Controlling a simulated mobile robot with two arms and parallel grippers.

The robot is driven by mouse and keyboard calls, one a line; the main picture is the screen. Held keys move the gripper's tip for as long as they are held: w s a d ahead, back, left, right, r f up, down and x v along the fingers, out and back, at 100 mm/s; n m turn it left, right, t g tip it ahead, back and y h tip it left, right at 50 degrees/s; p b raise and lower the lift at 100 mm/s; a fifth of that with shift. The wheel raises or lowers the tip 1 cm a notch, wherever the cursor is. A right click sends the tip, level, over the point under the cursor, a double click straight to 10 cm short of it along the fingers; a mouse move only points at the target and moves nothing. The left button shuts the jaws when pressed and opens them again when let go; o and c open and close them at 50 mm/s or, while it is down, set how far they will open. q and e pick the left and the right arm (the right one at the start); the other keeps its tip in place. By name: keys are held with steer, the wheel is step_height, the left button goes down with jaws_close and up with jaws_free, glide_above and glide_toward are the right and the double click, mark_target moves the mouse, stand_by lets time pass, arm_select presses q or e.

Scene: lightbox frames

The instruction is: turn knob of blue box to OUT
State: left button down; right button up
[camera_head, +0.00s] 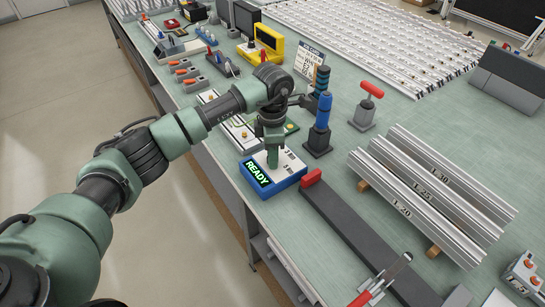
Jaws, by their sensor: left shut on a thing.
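The blue box (287,181) stands near the left edge of the green bench top. It has a white top panel with small dark lettering at its right side, too small to read surely. Its front display shows READY in green. My left gripper (272,163) points down over the middle of the white panel, shut on the knob. The knob is hidden by the fingers, so its setting cannot be told. My right gripper is not in view.
A blue-handled tool (322,112) stands upright in a dark holder just right of the box. A red-handled tool (371,90) stands behind it. A long dark bar with a red end (311,178) lies close to the box. Silver profiles (432,195) lie to the right.

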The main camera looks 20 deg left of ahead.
arm_select(q)
steer(key=n+b, duration=0.1)
steer(key=n, duration=0.2)
steer(key=shift+n, duration=0.3)
steer(key=shift+n+b, duration=0.75)
steer(key=shift+n, duration=0.95)
steer(key=shift+r, duration=0.1)
steer(key=c, duration=1.1)
jaws_free()
step_height(320, 180, up, 8)
steer(key=shift+f+b, duration=0.15)
steer(key=shift+b, duration=0.8)
